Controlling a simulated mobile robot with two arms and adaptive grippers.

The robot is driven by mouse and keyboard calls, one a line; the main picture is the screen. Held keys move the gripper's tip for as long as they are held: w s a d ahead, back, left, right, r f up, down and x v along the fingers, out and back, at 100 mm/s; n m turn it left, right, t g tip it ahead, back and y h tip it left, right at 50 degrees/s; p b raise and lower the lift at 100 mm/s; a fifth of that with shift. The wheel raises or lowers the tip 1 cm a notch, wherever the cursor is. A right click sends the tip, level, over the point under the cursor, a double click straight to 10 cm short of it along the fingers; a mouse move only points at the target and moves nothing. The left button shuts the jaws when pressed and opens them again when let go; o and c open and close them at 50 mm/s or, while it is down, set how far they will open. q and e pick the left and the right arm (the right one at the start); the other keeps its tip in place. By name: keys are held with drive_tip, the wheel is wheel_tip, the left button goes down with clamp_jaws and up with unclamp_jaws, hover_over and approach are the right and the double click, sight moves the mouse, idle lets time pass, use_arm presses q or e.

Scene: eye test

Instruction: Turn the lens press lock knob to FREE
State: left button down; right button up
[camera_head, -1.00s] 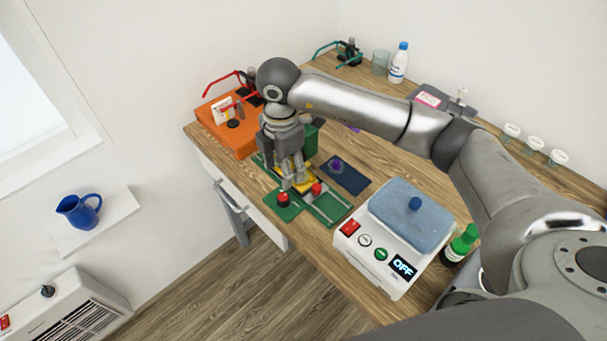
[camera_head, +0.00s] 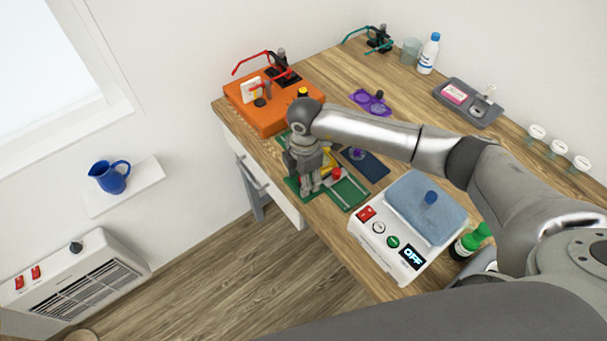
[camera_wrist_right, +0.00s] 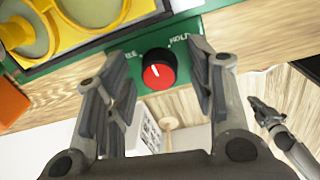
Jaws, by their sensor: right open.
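The lock knob (camera_wrist_right: 158,70) is black with a red face and a short white mark, on a green plate (camera_wrist_right: 181,45). The label to its left is partly hidden and ends in "EE"; HOLD is on its right. I cannot tell exactly where the mark points. My right gripper (camera_wrist_right: 162,85) is open, its fingers on either side of the knob, with no clear contact. In the head view my right gripper (camera_head: 311,188) is over the green press (camera_head: 350,193) and hides the knob. A yellow frame (camera_wrist_right: 122,12) with round openings lies beside the plate.
An orange box (camera_head: 262,122) stands behind the press. A white device (camera_head: 376,248) reading OFF, with a blue pad (camera_head: 415,205), stands to the right, with a green bottle (camera_head: 468,243) beside it. The table's front edge is close to the knob.

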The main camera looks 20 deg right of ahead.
drive_tip(key=c, duration=1.1)
drive_tip(key=shift+o, duration=0.2)
drive_tip(key=n+b, duration=0.4)
drive_tip(key=shift+f+n, duration=0.15)
drive_tip(key=shift+n, duration=0.15)
drive_tip(key=shift+n+b, duration=1.15)
drive_tip(key=shift+n, duration=0.45)
drive_tip(key=shift+r, duration=0.2)
drive_tip(key=shift+w, duration=0.1)
